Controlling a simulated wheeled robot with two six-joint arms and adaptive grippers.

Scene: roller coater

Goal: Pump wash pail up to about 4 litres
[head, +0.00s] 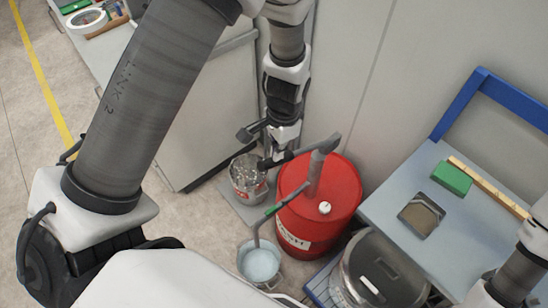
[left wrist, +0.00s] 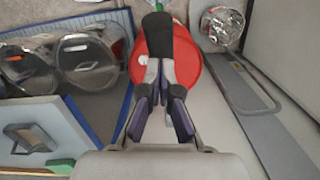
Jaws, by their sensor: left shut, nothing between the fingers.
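A red drum (head: 338,205) lettered "WASH" in part stands on the floor, with a grey hand pump (head: 318,170) on top. The pump's lever ends in a dark grip (head: 272,162). A green-banded spout (head: 275,209) reaches from the pump over a metal pail (head: 262,262) holding pale blue liquid; its level marks cannot be read. My left gripper (head: 268,150) is shut and empty, close to the lever grip; whether it touches is unclear. In the left wrist view its shut fingers (left wrist: 160,75) overlap the black lever grip (left wrist: 170,42) before the drum (left wrist: 138,62). My right gripper is out of view.
A second metal pail (head: 247,181) stands on a grey plate (head: 236,207) left of the drum. A grey cabinet (head: 205,115) stands behind.

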